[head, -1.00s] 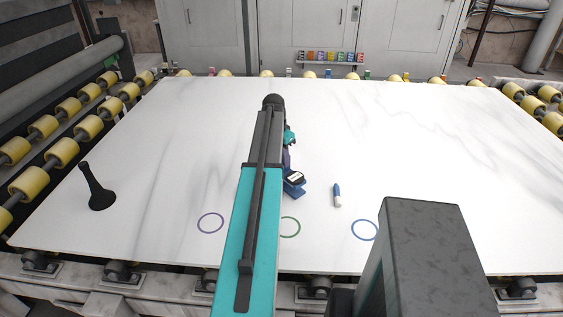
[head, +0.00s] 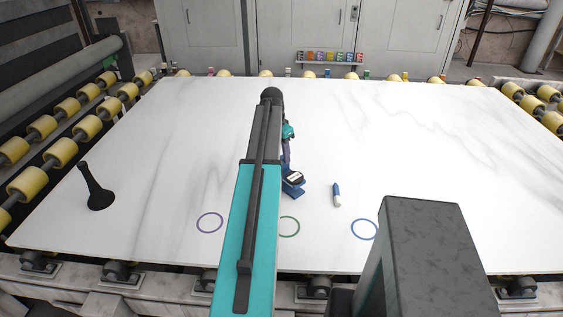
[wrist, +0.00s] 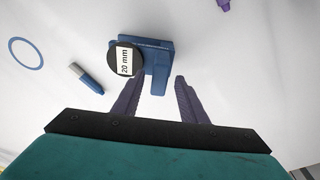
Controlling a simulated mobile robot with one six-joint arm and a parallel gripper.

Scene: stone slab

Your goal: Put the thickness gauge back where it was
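The thickness gauge (head: 292,187) is a blue tool with a round black dial and a white label. It lies on the white slab just behind the green ring. In the wrist view the gauge (wrist: 160,60) shows its label reading "20 mm". My gripper (wrist: 158,82) is open, its two purple fingers apart, with the near end of the gauge's blue body between or just ahead of the fingertips. I cannot tell whether they touch it. In the head view my arm hides part of the gripper.
On the slab (head: 440,140) are a purple ring (head: 210,223), a green ring (head: 290,226), a blue ring (head: 364,229), a blue-and-grey marker (head: 337,194) and a black cone-shaped object (head: 96,188). A purple item (wrist: 223,5) shows at the wrist view's top edge. The slab's right side is clear.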

